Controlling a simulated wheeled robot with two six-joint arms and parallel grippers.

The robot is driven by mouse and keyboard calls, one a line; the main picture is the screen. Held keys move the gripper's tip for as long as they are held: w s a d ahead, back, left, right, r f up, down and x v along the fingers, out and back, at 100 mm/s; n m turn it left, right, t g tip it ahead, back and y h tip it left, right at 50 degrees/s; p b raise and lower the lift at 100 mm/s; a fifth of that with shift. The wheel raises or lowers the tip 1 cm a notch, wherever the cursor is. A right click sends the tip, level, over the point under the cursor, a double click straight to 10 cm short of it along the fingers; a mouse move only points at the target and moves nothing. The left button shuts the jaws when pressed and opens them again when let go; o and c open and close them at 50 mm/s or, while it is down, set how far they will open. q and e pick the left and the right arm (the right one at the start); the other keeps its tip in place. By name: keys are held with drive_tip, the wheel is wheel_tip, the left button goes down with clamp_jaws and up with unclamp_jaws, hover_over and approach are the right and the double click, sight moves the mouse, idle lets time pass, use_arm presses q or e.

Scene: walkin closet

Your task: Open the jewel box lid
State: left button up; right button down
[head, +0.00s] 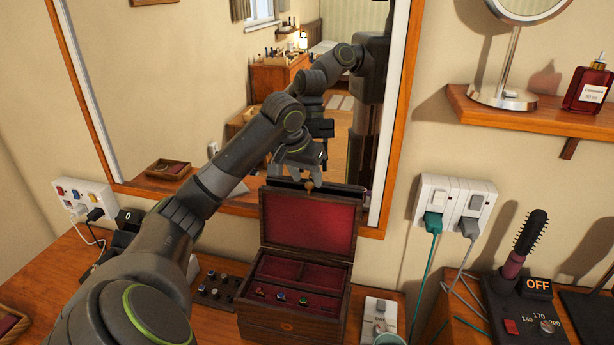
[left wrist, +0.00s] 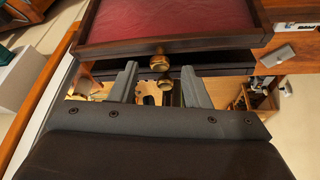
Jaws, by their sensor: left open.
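The jewel box (head: 290,318) is dark wood and stands on the wooden counter against the mirror. Its lid (head: 309,222) is raised and stands about upright, with its red lining facing me. Red-lined compartments and several rings show inside. A small brass knob (head: 309,186) sits at the lid's top edge. My left gripper (head: 303,165) is open and empty, just above and behind that edge. In the left wrist view the knob (left wrist: 159,62) lies near the gap between the open fingertips (left wrist: 160,70), apparently not gripped. My right gripper is not in view.
The large mirror (head: 375,150) is close behind the lid and reflects the room. A white switch (head: 379,307), wall sockets (head: 455,203) with cables and a hairbrush (head: 525,240) are at right.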

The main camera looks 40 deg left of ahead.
use_arm(q)
drive_tip(key=shift+x, duration=0.8)
drive_tip(key=shift+r, duration=0.1)
clamp_jaws()
